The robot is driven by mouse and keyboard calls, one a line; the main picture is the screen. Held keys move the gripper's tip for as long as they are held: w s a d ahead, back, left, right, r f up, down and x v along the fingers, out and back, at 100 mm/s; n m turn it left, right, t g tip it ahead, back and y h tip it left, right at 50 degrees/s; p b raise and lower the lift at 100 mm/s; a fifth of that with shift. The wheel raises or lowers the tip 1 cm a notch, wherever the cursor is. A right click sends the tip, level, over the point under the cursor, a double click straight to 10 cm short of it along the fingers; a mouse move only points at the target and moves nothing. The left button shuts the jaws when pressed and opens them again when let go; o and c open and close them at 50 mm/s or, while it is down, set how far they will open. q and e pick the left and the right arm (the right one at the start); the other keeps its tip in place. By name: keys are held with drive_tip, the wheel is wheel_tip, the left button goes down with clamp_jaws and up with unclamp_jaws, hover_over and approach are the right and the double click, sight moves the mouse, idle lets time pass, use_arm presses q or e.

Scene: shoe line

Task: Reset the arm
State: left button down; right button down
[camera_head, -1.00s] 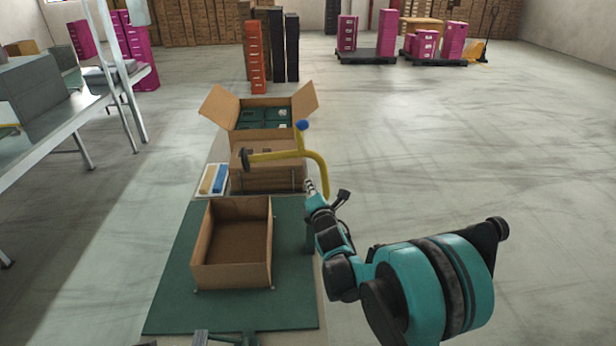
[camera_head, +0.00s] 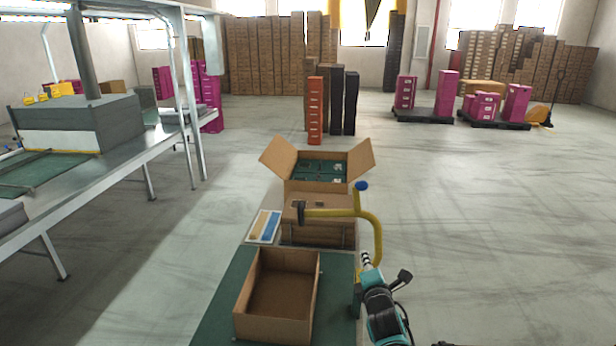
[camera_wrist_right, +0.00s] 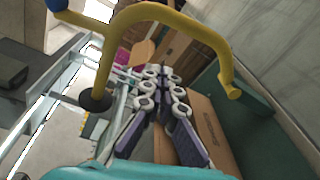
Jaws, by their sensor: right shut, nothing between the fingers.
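My right arm is teal and black and comes up from the bottom in the head view. Its gripper (camera_head: 367,260) is small there, close by a yellow bent tube handle (camera_head: 374,240) with a blue knob; touching or apart is unclear. In the right wrist view the gripper's grey linked fingers (camera_wrist_right: 162,74) are drawn together with nothing between them. The yellow handle (camera_wrist_right: 222,62) arches across the upper part of that view. My left gripper is out of view.
An empty open carton (camera_head: 246,317) stands on a green mat (camera_head: 218,318). Behind it are a closed carton (camera_head: 318,232) and an open-flapped one (camera_head: 277,160) holding green boxes. A metal bench (camera_head: 135,152) runs along the left.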

drive_tip(key=s+a+f+m+g, duration=0.1)
drive_tip(key=s+f+m+g, duration=0.1)
drive_tip(key=s+m, duration=0.5)
drive_tip(key=s+a+f+m+g+y, duration=0.1)
drive_tip(key=s+m+g, duration=0.3)
drive_tip(key=s, duration=1)
drive_tip(key=s+a+f+m+g, duration=0.1)
drive_tip(key=s+f+m+g, duration=0.2)
drive_tip(key=s+m, duration=0.6)
drive_tip(key=shift+s+a+f+m+g, duration=0.15)
drive_tip(key=shift+s+a+m+g, duration=0.2)
drive_tip(key=shift+s, duration=0.7)
